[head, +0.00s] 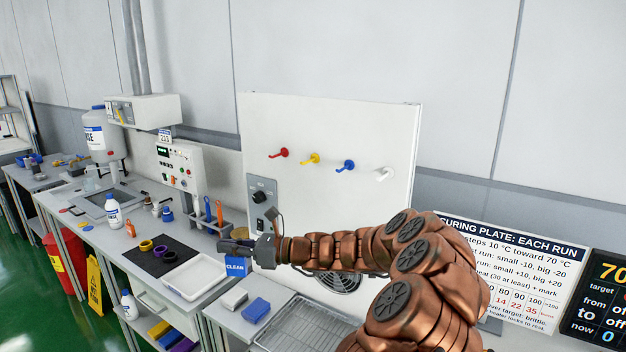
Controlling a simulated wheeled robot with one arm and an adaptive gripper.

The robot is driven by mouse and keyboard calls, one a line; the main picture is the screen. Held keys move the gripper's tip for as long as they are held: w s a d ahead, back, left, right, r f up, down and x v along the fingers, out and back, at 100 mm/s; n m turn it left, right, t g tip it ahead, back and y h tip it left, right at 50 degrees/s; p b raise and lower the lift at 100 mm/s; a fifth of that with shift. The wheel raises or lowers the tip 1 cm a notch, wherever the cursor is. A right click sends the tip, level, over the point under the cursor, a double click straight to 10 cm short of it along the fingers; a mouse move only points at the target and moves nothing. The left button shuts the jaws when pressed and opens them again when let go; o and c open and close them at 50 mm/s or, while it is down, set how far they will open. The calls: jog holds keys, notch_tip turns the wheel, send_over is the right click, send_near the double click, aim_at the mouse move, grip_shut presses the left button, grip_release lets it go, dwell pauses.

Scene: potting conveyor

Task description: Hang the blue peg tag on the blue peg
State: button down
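The blue peg (346,166) sticks out of the upright white panel (330,125), third in a row, between a yellow peg (310,158) and a white peg (384,174). It looks bare. My gripper (230,246) is at the end of my outstretched arm, pointing left, below and left of the pegs and above the bench edge near the CLEAN label. Its fingers are dark and small, so I cannot tell whether they are open or hold anything. I cannot make out the blue peg tag for certain; small coloured flat pieces (64,210) lie on the far left bench.
A red peg (279,153) is first in the row. The bench holds a black mat (138,262) with rings, a white tray (195,274) and a tool holder (226,220). A blue sponge (256,310) and wire rack (300,335) lie in front. My arm covers the panel's lower right.

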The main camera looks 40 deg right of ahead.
jog(key=s+d+r+m+t+h+b, duration=0.2)
jog(key=s+d+r, duration=0.4)
jog(key=d+r, duration=0.3)
jog(key=s+d+r+m+t+h+b, duration=0.2)
jog(key=s+d+r+m+h+b, duration=0.2)
jog(key=d+r, duration=0.5)
jog(key=shift+s+d+r+m+h, duration=0.4)
jog(key=shift+s+d+m+h, duration=0.15)
jog(key=shift+s, duration=0.55)
jog(key=shift+d+r, duration=0.1)
jog(key=shift+d, duration=0.05)
